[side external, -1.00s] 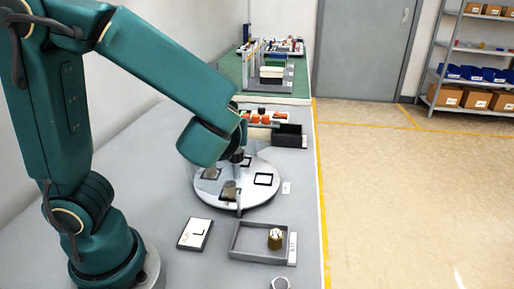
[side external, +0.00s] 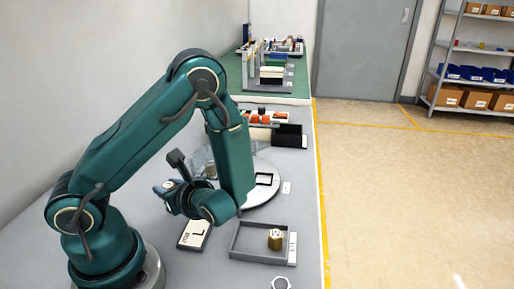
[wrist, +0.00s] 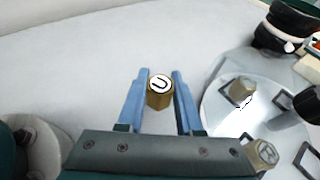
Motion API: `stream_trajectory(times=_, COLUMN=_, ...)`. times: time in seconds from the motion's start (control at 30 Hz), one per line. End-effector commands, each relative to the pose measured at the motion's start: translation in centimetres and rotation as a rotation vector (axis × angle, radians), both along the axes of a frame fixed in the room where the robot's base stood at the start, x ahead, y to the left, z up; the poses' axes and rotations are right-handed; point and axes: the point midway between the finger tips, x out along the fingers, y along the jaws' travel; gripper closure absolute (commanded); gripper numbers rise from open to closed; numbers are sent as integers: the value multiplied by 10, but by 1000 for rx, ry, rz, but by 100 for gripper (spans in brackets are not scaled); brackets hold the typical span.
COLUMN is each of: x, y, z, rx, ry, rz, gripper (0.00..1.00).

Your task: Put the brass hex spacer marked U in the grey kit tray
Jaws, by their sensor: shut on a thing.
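The brass hex spacer marked U (wrist: 159,98) is between the two blue fingers of my gripper (wrist: 160,76), which are shut on it. Its marked white top faces the wrist camera. In the side view my gripper (side external: 167,187) is raised left of the turntable, and the spacer in it cannot be made out. The grey kit tray (side external: 262,259) lies on the bench to the right of my gripper, towards the front edge. Another brass spacer (side external: 275,239) stands upright in its right part. The tray does not show clearly in the wrist view.
The round turntable (side external: 264,196) stands behind the tray. The wrist view shows brass spacers on it (wrist: 242,91) and near the gripper's right (wrist: 262,153). A white card marked L (side external: 194,234) lies left of the tray. A black bin (side external: 289,136) is farther back.

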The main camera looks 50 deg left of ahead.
Motion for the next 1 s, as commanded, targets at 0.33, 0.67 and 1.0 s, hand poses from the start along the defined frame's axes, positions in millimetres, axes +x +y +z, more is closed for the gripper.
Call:
stream_trajectory(times=0.33, x=0, y=0, z=-25, rx=2, ry=4, rz=-2, gripper=100)
stream_trajectory(times=0.67, x=0, y=0, z=-48, rx=0, ry=1, rz=-1, gripper=100)
stream_trajectory(times=1.0, x=0, y=0, z=-50, rx=-1, ry=-1, rz=-1, gripper=58)
